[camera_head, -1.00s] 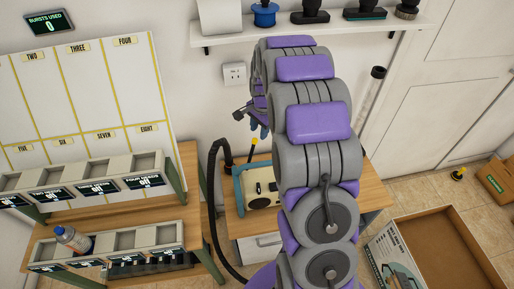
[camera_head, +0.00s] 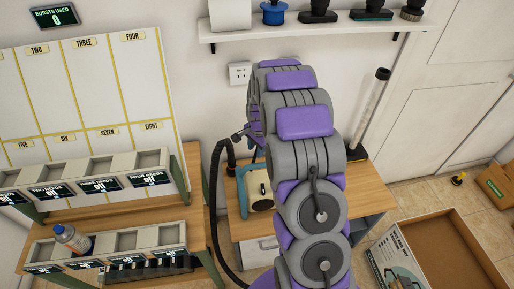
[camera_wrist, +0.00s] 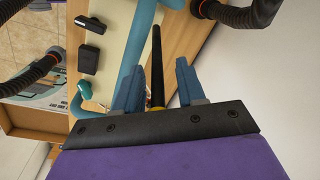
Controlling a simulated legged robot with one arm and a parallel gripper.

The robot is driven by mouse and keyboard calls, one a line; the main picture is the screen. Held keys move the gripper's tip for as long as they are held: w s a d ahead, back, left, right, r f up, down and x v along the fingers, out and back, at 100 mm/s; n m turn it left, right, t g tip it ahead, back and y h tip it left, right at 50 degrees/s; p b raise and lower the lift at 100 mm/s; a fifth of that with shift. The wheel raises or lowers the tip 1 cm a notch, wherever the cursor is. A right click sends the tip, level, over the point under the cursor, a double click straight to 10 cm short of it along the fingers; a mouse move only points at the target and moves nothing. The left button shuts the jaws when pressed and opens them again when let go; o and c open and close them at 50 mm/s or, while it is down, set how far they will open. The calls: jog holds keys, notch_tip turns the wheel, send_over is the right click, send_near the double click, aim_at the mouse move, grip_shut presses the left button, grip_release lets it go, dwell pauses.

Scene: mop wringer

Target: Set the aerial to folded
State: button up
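The radio (camera_head: 258,188), a cream box with a teal frame, stands on the wooden desk left of my arm, which hides part of it. The aerial (camera_wrist: 157,55) is a thin black rod with a yellow part near its lower end in the wrist view. My gripper (camera_wrist: 158,64) has two blue fingers spread apart, one on each side of the aerial. A gap shows between the rod and each finger, so I see no grip on it. The aerial's lower end is hidden behind my gripper's palm.
A black hose (camera_head: 216,190) curves left of the desk (camera_head: 372,200). A clear tube with a black cap (camera_head: 372,105) stands right of my arm. A shelf (camera_head: 225,34) is above. An open cardboard box (camera_head: 440,250) lies at lower right.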

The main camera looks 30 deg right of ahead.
jog(key=shift+c, duration=1.4)
jog(key=shift+d+f, duration=0.15)
jog(key=shift+d, duration=0.8)
grip_shut()
jog(key=shift+a, duration=0.7)
jog(key=s+d+f+t+y, duration=0.1)
jog(key=s+d+f+y, duration=0.1)
jog(key=d+y, duration=0.4)
jog(key=shift+d+f+t, duration=0.35)
jog(key=shift+f+t, duration=0.05)
jog(key=shift+f, duration=0.35)
jog(key=shift+s+f, duration=0.15)
